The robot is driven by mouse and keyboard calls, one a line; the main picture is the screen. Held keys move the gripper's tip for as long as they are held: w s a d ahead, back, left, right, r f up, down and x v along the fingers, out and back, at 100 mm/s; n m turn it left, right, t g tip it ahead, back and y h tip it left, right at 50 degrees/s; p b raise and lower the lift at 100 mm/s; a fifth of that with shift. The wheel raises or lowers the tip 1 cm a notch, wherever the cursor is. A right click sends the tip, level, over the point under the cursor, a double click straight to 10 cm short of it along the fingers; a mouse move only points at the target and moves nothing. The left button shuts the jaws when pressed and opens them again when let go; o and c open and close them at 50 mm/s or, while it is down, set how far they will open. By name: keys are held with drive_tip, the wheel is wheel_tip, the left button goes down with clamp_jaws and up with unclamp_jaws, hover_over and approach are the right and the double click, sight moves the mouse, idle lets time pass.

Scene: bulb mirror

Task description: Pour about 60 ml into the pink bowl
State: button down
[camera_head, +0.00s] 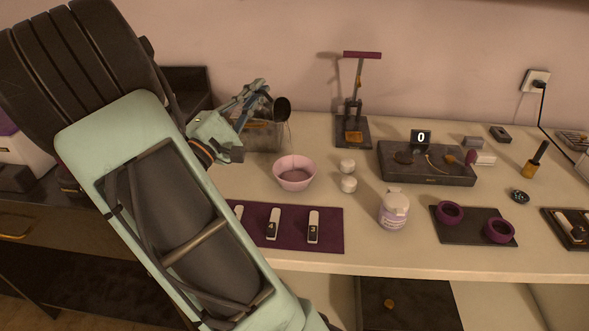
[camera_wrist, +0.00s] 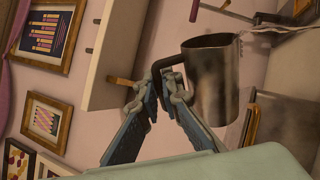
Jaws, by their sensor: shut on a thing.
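The pink bowl (camera_head: 294,179) stands upright on the table, left of centre in the head view. Its inside looks pinkish; I cannot tell whether it holds liquid. My gripper (camera_head: 262,92) is raised behind and left of the bowl. It is shut on the dark handle of a metal pitcher (camera_wrist: 210,85), which fills the middle right of the wrist view. In the head view the pitcher's dark round mouth (camera_head: 282,108) faces right, so it appears tilted. It is above table height and apart from the bowl. Its contents are hidden.
A grey, partly see-through box (camera_head: 260,137) stands behind the bowl. A purple mat (camera_head: 290,242) lies in front. A stand (camera_head: 352,128) and a dark tray (camera_head: 427,174) with a "0" display (camera_head: 421,138) are further right.

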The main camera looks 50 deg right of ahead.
drive_tip(key=shift+s+f+m+g+b, duration=0.4)
drive_tip(key=shift+s+f+m+b, duration=0.15)
drive_tip(key=shift+b, duration=0.45)
drive_tip(key=shift+w+r+p, duration=0.15)
drive_tip(key=shift+r+p, duration=0.15)
drive_tip(key=shift+p, duration=0.05)
drive_tip(key=w+n+p, duration=0.1)
drive_tip(key=p, duration=0.1)
drive_tip(key=r+n+t+p, duration=0.1)
drive_tip(key=n+p, duration=0.1)
drive_tip(key=shift+w+r+t, duration=0.15)
drive_tip(key=shift+w+t, duration=0.15)
drive_tip(key=shift+w, duration=0.1)
drive_tip(key=n+p, duration=0.1)
drive_tip(key=w+n+t+y+p, duration=0.1)
drive_tip(key=p, duration=0.1)
drive_tip(key=shift+f+n, duration=0.2)
drive_tip(key=shift+n, duration=0.15)
drive_tip(key=shift+w+f, duration=0.1)
drive_tip(key=shift+f, duration=0.25)
drive_tip(key=n+p, duration=0.1)
drive_tip(key=n, duration=0.1)
drive_tip(key=p, duration=0.1)
drive_tip(key=shift+w+f+n+t+y+p, duration=0.3)
drive_tip(key=shift+n+t+y+p, duration=0.05)
drive_tip(key=shift+n+t+y, duration=0.05)
drive_tip(key=shift+w+f+n, duration=0.15)
drive_tip(key=shift+f+n, duration=0.05)
drive_tip(key=shift+n, duration=0.2)
